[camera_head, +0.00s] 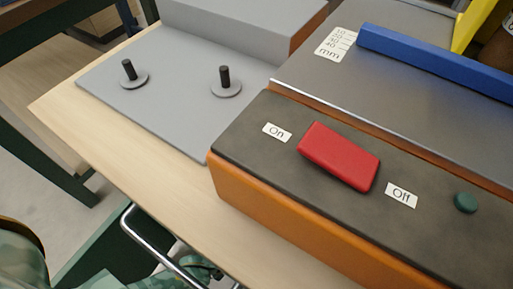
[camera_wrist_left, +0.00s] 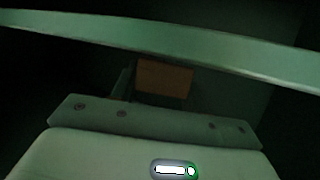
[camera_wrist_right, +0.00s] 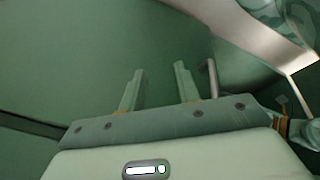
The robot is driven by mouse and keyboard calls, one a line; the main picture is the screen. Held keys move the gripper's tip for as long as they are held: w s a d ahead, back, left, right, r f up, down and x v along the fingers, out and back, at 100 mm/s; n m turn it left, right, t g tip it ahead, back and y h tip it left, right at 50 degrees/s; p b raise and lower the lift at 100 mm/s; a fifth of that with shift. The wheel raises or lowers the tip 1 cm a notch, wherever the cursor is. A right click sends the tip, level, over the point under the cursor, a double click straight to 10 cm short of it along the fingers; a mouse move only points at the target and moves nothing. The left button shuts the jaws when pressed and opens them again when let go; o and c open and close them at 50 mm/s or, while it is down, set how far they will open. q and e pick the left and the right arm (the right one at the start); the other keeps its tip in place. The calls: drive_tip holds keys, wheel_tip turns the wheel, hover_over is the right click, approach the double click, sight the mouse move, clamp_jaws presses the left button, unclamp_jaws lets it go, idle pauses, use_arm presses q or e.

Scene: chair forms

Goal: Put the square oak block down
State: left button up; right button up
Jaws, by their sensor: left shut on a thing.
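The square oak block (camera_wrist_left: 164,79) shows brown in the dark left wrist view. My left gripper (camera_wrist_left: 160,92) is shut on it. A green finger shows at the block's left side, and the other finger is lost in the dark. What lies under the block cannot be made out. My right gripper (camera_wrist_right: 160,85) is open and empty, its two green fingers apart in front of a green surface. Neither gripper nor the block shows in the head view.
A pale wood tabletop (camera_head: 140,142) carries an orange and dark machine (camera_head: 268,212) with a red switch (camera_head: 338,156), green button (camera_head: 466,202) and blue bar (camera_head: 430,60). A grey plate (camera_head: 170,95) holds two black pegs. A green bar (camera_wrist_left: 160,40) crosses the left wrist view.

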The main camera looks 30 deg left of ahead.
use_arm(q)
drive_tip(key=shift+w+f, duration=0.2)
drive_tip(key=shift+r, duration=0.15)
use_arm(e)
drive_tip(key=shift+w+a+r, duration=0.2)
drive_tip(key=shift+w+a, duration=0.1)
drive_tip(key=shift+w, duration=0.1)
use_arm(q)
drive_tip(key=o, duration=1)
use_arm(e)
drive_tip(key=shift+w+a, duration=0.1)
drive_tip(key=shift+w, duration=0.05)
drive_tip(key=shift+r, duration=0.1)
